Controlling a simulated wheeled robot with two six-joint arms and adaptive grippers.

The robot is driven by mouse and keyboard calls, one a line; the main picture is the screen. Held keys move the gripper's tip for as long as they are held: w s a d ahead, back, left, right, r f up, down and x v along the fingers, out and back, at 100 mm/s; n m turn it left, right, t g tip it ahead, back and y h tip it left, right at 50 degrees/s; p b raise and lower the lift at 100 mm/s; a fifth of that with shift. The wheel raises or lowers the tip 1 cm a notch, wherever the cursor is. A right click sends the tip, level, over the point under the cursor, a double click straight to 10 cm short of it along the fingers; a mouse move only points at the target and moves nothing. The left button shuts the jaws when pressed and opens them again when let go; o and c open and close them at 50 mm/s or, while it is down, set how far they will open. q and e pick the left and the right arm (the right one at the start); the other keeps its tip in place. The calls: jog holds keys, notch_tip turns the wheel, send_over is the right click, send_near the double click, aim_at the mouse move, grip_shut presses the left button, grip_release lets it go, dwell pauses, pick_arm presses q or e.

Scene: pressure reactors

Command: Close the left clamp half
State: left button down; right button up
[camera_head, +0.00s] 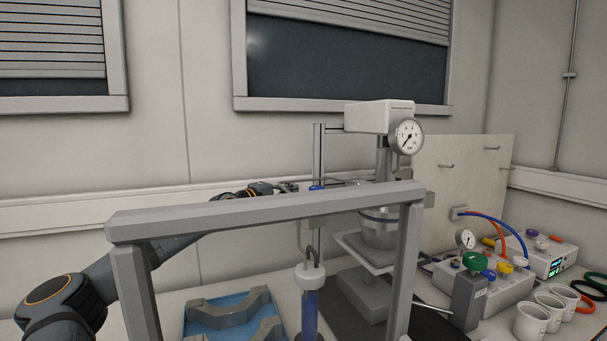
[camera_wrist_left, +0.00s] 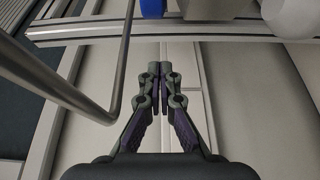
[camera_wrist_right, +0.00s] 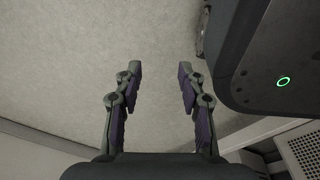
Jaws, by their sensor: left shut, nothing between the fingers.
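The reactor (camera_head: 380,225) stands behind the grey frame at the centre right of the head view, with a metal vessel under a white head and a round gauge (camera_head: 408,137). A band circles the vessel's upper part; I cannot make out a left clamp half there, as the frame's bar covers part of it. My left gripper (camera_head: 292,187) is behind the bar, left of the reactor. In the left wrist view it (camera_wrist_left: 162,82) is shut and empty, near a bent metal rod (camera_wrist_left: 118,75). My right gripper (camera_wrist_right: 158,85) is open and empty, in the right wrist view only.
The grey frame (camera_head: 265,207) stands in front of the reactor. A blue tray (camera_head: 196,328) with grey curved brackets (camera_head: 230,312) lies at the lower left, beside a blue tube (camera_head: 309,308). Control boxes (camera_head: 545,258) and white cups (camera_head: 531,320) crowd the right.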

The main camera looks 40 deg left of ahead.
pick_arm(q)
jog(key=d+p, duration=0.1)
jog(key=p, duration=0.4)
jog(key=w+d+p, duration=0.1)
jog(key=p, duration=0.4)
jog(key=d+p, duration=0.2)
jog(key=p, duration=0.3)
jog(key=shift+w+f, duration=0.1)
jog(key=shift+w, duration=0.25)
pick_arm(e)
notch_tip(320, 180, up, 16)
jog(key=s, duration=0.2)
jog(key=shift+s, duration=0.4)
